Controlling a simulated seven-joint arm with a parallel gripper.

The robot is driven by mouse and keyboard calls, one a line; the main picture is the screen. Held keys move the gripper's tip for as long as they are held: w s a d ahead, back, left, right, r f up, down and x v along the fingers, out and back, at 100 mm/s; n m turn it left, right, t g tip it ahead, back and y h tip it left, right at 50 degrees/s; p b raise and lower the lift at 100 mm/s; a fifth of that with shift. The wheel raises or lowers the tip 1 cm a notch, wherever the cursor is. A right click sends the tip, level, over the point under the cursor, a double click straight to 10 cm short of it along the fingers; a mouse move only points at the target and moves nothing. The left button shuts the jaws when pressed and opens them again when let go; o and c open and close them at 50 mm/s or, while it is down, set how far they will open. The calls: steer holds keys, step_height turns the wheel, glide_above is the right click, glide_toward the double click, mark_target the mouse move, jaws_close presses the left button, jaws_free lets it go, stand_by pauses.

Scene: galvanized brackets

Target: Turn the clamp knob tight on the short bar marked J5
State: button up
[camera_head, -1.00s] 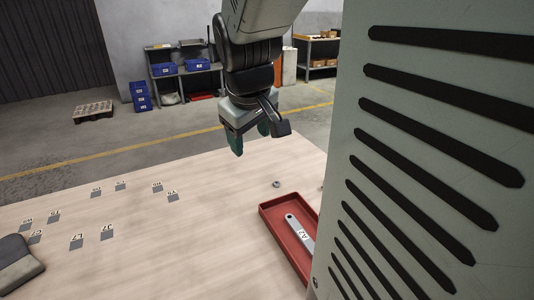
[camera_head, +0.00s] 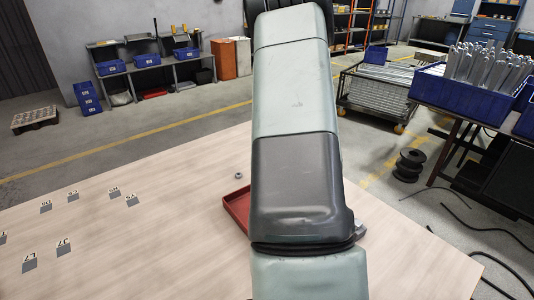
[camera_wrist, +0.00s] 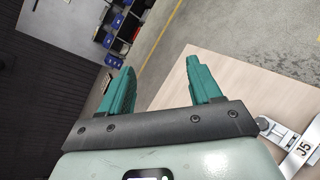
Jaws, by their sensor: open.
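A short pale bar marked J5 (camera_wrist: 303,150) shows at the right edge of the wrist view, partly cut off by the frame. A metal clamp piece (camera_wrist: 276,131) with a dark knob-like end (camera_wrist: 263,122) sits at the bar's near end; I cannot tell how tight it is. My gripper (camera_wrist: 160,68) is open, with two green fingers apart and nothing between them. The bar and clamp lie to the right of the fingers, not between them. In the head view my arm hides the gripper, and the J5 bar cannot be made out.
The wooden table (camera_head: 150,225) is mostly clear at left. Small labelled plates, including J7 (camera_head: 64,250) and L7 (camera_head: 30,262), lie there. A red tray (camera_head: 235,207) is half hidden behind my arm, with a small metal nut (camera_head: 238,175) beyond it.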

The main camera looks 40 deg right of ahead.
steer(key=s+d+f+n+y, duration=0.1)
steer(key=s+f+n, duration=0.3)
steer(key=f, duration=0.5)
steer(key=s+d+f+n+y, duration=0.1)
steer(key=s+f+n+y, duration=0.3)
steer(key=f, duration=0.5)
steer(key=s+d+f+n+y, duration=0.1)
steer(key=s+f+n, duration=0.3)
steer(key=f, duration=0.6)
steer(key=shift+s+d+n+y, duration=0.1)
steer(key=shift+d+n+y, duration=0.05)
steer(key=shift+n+y, duration=0.8)
steer(key=shift+f, duration=0.2)
steer(key=x, duration=1)
steer(key=shift+w, duration=0.25)
steer(key=c, duration=1)
